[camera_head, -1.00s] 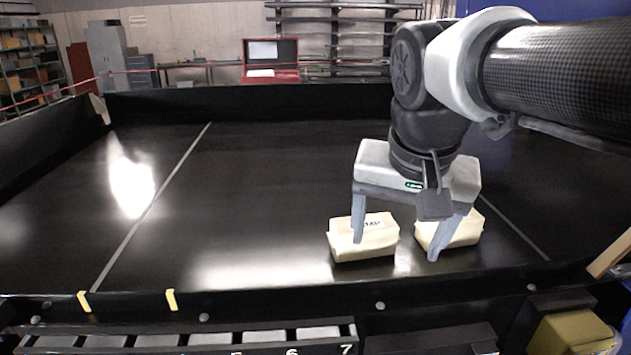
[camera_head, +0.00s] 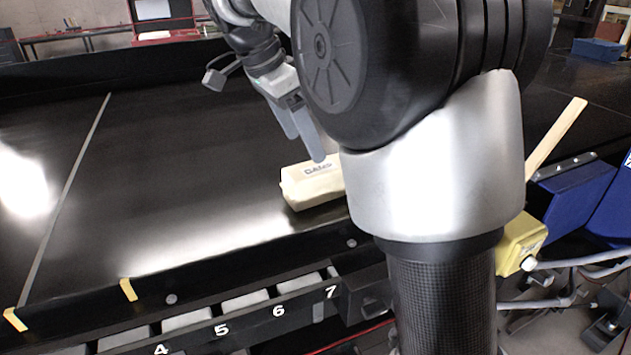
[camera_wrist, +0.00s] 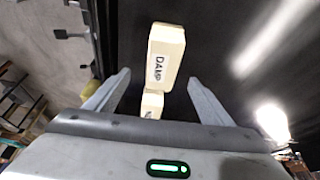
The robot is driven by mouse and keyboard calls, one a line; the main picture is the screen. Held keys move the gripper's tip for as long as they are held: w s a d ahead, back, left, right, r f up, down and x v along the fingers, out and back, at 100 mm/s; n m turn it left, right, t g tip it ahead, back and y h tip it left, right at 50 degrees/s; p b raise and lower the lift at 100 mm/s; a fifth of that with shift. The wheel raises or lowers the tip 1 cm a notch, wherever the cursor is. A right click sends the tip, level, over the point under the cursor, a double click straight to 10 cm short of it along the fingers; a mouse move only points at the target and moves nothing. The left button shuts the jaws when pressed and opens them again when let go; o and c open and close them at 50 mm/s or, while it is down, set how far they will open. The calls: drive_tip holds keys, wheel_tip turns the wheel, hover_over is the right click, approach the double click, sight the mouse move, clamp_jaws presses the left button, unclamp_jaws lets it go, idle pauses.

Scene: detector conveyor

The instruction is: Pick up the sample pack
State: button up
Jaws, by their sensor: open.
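Two cream, block-shaped packs lie on the black conveyor. In the head view, one pack (camera_head: 312,184) with a dark printed label shows; my arm covers its right end, and the other pack is hidden. In the wrist view, a pack with a label that seems to read "DAMP" (camera_wrist: 167,42) lies beyond my fingertips, and a second pack (camera_wrist: 152,103) shows lower, between the fingers. I cannot tell which is the sample pack. My gripper (camera_head: 304,147) is open and tilted, its fingers near the visible pack; it also shows in the wrist view (camera_wrist: 158,78).
A black rim runs along the conveyor's front, with numbered bins (camera_head: 240,306) below it. A yellow box (camera_head: 520,243) and blue bins (camera_head: 573,200) stand at the right. The conveyor's left side is clear.

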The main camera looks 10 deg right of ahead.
sight(316, 167)
drive_tip(key=x, duration=0.9)
drive_tip(key=shift+w+d+f+p, duration=0.2)
drive_tip(key=shift+w+f+p, duration=0.05)
drive_tip(key=shift+w+p, duration=0.1)
drive_tip(key=shift+f, duration=0.15)
drive_tip(key=shift+f+b, duration=0.25)
drive_tip(key=shift+b, duration=0.05)
drive_tip(key=c, duration=1.5)
